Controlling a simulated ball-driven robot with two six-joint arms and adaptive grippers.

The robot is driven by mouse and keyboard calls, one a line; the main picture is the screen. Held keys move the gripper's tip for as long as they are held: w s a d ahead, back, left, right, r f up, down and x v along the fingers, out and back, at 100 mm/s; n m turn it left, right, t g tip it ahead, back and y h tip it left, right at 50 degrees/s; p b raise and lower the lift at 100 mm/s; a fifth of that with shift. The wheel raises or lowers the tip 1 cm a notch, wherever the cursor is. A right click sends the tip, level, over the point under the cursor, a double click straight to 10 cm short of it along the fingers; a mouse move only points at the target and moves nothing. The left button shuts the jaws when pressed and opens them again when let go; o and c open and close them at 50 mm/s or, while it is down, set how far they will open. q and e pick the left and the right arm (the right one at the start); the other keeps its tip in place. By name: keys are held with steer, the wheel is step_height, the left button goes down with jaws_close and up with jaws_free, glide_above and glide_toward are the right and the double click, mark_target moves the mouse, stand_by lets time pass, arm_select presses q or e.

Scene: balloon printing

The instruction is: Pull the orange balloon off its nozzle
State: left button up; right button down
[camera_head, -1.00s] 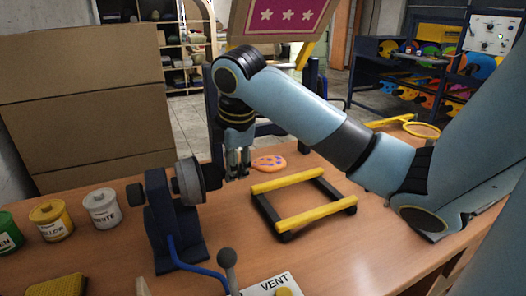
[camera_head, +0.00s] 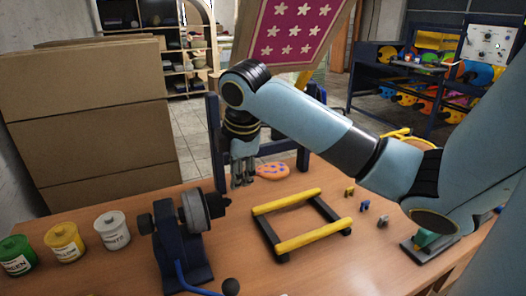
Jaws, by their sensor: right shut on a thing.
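The orange balloon (camera_head: 273,171) with purple spots is flat and small, level with my right gripper's fingers and just to their right. My right gripper (camera_head: 242,182) points down and is shut on the balloon's left end, its neck side; the fingers hide the neck itself. The dark blue stand (camera_head: 183,245) carries a grey and black wheel-like head with a dark nozzle (camera_head: 222,203) pointing right. The nozzle's tip is bare and lies below left of my fingers, with a visible gap between them. My left gripper is not in view.
A black frame with yellow rollers (camera_head: 300,205) lies right of the stand. Green (camera_head: 17,255), yellow (camera_head: 65,243) and white (camera_head: 112,231) paint pots stand at left. Small clips (camera_head: 365,206) lie at right. A dark blue post (camera_head: 215,140) rises behind my gripper.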

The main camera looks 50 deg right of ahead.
step_height(320, 180, up, 3)
steer(key=p, duration=0.2)
steer(key=shift+p, duration=0.35)
step_height(320, 180, up, 3)
steer(key=shift+f+p, duration=0.2)
steer(key=shift+p, duration=0.5)
steer(key=shift+r, duration=2.85)
